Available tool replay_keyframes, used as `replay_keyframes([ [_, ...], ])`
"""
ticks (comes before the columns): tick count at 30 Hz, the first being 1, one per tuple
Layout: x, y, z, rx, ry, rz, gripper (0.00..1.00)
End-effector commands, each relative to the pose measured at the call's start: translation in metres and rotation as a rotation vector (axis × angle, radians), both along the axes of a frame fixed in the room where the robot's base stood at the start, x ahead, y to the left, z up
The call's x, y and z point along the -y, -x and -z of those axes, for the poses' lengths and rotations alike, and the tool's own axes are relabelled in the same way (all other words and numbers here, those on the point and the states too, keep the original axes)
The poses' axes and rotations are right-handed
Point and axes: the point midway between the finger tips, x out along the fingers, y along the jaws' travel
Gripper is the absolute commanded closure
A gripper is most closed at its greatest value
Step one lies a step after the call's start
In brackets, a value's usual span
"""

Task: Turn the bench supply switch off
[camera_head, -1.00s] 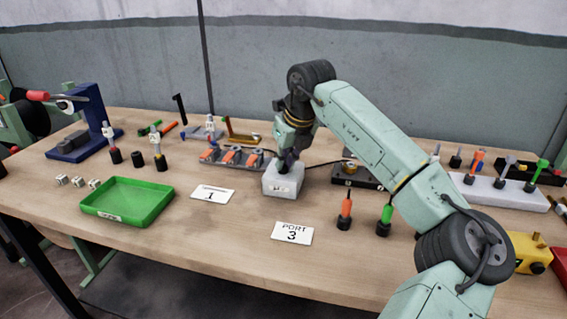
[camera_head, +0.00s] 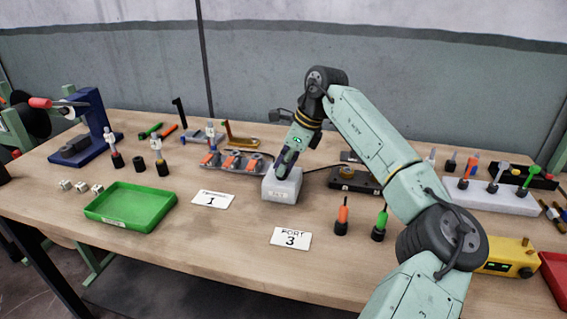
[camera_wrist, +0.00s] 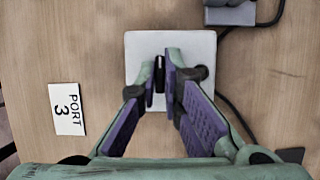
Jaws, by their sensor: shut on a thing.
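A white switch box (camera_head: 283,188) stands near the middle of the table; I take it as the bench supply's switch box. In the wrist view its top face (camera_wrist: 139,47) carries a dark switch lever (camera_wrist: 160,74). A dark round part shows at its right, partly behind a finger. My gripper (camera_head: 284,169) reaches down to the box top at a tilt. In the wrist view its fingertips (camera_wrist: 162,72) stand on both sides of the lever, shut on it. The lever's on or off position cannot be made out.
A black cable runs from the box past a dark base (camera_head: 356,181). A card reading PORT 3 (camera_head: 291,238) lies in front. A green tray (camera_head: 131,206) is at left, a grey holder with orange parts (camera_head: 232,162) behind. A yellow unit (camera_head: 508,257) is at right.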

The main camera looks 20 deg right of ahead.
Motion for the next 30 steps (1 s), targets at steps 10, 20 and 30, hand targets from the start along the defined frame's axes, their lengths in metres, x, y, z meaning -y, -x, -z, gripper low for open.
replay_keyframes([
  [10,0.0005,-0.0004,-0.0005,0.002,0.001,-0.034,1.00],
  [20,0.0004,-0.0003,-0.0004,0.001,0.001,-0.033,0.87],
  [30,0.0002,-0.0002,0.0000,0.000,0.000,-0.032,0.72],
])
